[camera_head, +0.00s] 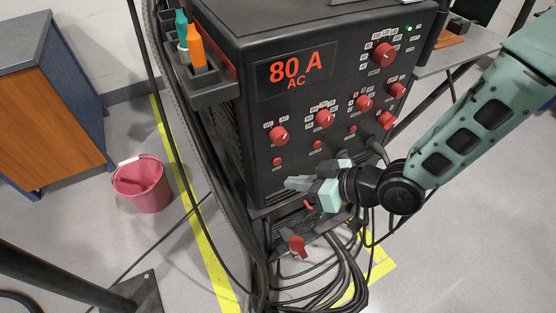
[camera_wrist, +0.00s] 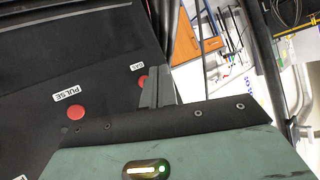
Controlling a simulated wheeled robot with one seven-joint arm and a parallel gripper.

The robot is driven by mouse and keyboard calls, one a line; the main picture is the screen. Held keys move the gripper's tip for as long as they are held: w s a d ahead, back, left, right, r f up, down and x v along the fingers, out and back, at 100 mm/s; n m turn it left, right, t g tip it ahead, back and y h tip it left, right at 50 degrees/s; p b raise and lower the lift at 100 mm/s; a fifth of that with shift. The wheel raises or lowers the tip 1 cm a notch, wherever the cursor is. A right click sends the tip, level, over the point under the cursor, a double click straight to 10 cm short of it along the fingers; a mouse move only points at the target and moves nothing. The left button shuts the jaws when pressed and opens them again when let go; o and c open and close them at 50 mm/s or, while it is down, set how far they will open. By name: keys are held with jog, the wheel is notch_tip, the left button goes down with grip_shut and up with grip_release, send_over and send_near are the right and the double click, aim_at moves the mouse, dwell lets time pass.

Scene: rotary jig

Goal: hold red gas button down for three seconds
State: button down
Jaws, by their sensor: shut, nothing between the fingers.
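The red gas button (camera_wrist: 142,80), under a GAS label, shows beside my fingertips in the wrist view, partly hidden by them. In the head view it appears to be the leftmost small red button (camera_head: 277,161) on the black welder panel (camera_head: 258,130). My gripper (camera_head: 292,184) is shut and empty, its fingertips in front of the panel's lower left part, pictured a little below that button. My fingertips (camera_wrist: 155,82) also show in the wrist view. They look apart from the button; contact cannot be made out. A red PULSE button (camera_wrist: 76,111) sits further left in the wrist view.
Red knobs (camera_head: 325,117) stick out above the buttons. A red lever (camera_head: 297,244) and coiled black cables (camera_head: 318,278) lie below the panel. A pink bucket (camera_head: 142,186) stands on the floor at left.

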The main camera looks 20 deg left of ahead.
jog(key=shift+w+a, duration=1.05)
jog(key=shift+a, duration=0.15)
dwell(1.2)
jog(key=shift+w+a, duration=0.25)
jog(key=shift+a, duration=0.1)
jog(key=shift+w+a, duration=0.25)
jog(key=shift+w, duration=0.05)
dwell(2.2)
jog(key=shift+s+d, duration=0.1)
dwell(1.5)
jog(key=shift+s+d, duration=0.45)
jog(key=shift+d, duration=0.05)
jog(key=shift+s+d, duration=1.65)
jog(key=shift+d, duration=0.25)
